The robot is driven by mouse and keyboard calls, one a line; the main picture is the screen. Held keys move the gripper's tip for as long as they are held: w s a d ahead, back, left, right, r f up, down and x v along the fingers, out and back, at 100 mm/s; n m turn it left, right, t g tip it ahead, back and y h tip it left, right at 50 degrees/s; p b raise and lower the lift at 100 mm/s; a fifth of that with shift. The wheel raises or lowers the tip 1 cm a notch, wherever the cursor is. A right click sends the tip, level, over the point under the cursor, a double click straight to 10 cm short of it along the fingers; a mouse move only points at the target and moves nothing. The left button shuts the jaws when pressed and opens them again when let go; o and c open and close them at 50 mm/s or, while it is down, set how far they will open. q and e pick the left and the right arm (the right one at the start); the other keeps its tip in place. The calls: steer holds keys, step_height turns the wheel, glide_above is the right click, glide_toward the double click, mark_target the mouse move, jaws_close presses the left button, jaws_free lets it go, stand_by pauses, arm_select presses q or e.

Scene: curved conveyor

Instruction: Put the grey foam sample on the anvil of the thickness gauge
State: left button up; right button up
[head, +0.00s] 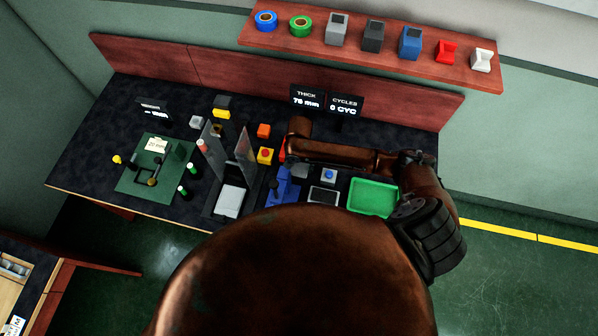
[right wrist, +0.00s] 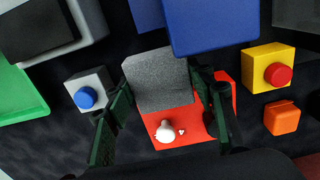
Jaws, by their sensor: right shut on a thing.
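The grey foam sample (right wrist: 158,80) is a speckled block between the fingers of my right gripper (right wrist: 162,84) in the right wrist view. The gripper is shut on it. A blue block-like device (right wrist: 212,22) lies right beyond the foam, and it also shows in the head view (head: 284,188); it may be the thickness gauge. A red plate (right wrist: 185,118) with a white knob lies below the foam; I cannot tell whether they touch. The anvil is not clearly visible. My left gripper is out of view.
A green tray (head: 372,198), a grey box with a blue button (head: 329,176) and a yellow box with a red button (head: 265,156) stand nearby. An orange cube (head: 263,131) is close. A display (head: 307,98) reads THICK 76 mm. Upright panels (head: 246,150) stand left.

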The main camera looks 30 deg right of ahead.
mark_target(300, 172)
steer(key=shift+f, duration=2.7)
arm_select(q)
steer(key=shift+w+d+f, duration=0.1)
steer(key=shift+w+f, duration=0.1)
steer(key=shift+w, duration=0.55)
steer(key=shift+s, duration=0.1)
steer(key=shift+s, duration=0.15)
arm_select(e)
steer(key=o, duration=0.7)
steer(key=shift+f, duration=0.1)
steer(key=shift+o, duration=0.2)
